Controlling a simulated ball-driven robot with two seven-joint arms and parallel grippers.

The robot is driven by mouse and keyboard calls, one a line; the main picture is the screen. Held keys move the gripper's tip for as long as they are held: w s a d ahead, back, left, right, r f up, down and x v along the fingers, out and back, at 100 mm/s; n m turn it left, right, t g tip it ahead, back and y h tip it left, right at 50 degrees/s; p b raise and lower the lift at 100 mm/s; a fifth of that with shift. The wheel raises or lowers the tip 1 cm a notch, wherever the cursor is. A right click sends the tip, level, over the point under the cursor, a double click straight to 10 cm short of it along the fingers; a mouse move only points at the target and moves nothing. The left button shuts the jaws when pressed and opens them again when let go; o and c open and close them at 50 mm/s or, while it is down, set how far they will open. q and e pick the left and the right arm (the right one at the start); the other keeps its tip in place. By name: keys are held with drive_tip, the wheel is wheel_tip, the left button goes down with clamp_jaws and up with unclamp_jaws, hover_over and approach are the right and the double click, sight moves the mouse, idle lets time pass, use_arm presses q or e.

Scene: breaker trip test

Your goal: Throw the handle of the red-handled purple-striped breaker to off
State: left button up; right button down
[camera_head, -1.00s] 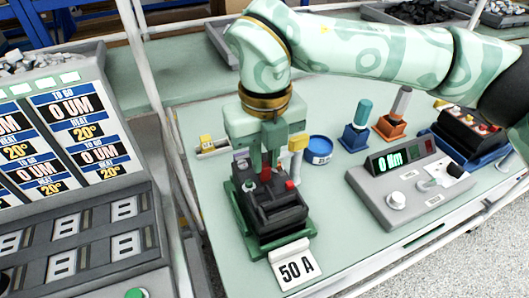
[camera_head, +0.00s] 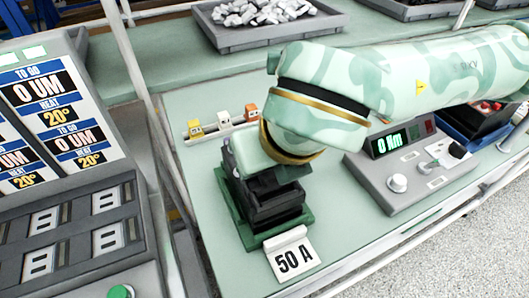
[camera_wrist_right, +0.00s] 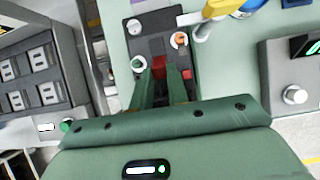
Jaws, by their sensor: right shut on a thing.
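The black breaker (camera_head: 275,205) sits in a green cradle (camera_head: 262,240) behind a "50 A" card (camera_head: 293,258). Its red handle (camera_wrist_right: 158,67) shows between my right fingertips in the right wrist view. My right gripper (camera_wrist_right: 160,80) is shut on the red handle, with its fingers pointing at the breaker's face. In the head view my right wrist leans over the breaker and hides the fingers, the handle and much of its top. My left gripper is in neither view.
A grey meter box (camera_head: 405,170) with a green display and knobs stands right of the breaker. Small yellow, white and orange blocks (camera_head: 224,120) lie behind it. A slanted panel (camera_head: 55,200) stands at the left. A tray of grey lumps (camera_head: 268,22) is at the back.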

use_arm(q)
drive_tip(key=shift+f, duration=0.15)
use_arm(e)
drive_tip(key=c, duration=1.4)
unclamp_jaws()
drive_tip(key=shift+o, duration=0.2)
use_arm(q)
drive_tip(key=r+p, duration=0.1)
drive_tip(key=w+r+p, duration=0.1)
drive_tip(key=p, duration=0.1)
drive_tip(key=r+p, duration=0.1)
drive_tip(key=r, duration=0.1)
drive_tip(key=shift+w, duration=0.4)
use_arm(e)
drive_tip(key=v, duration=1.6)
drive_tip(key=shift+s+r, duration=0.1)
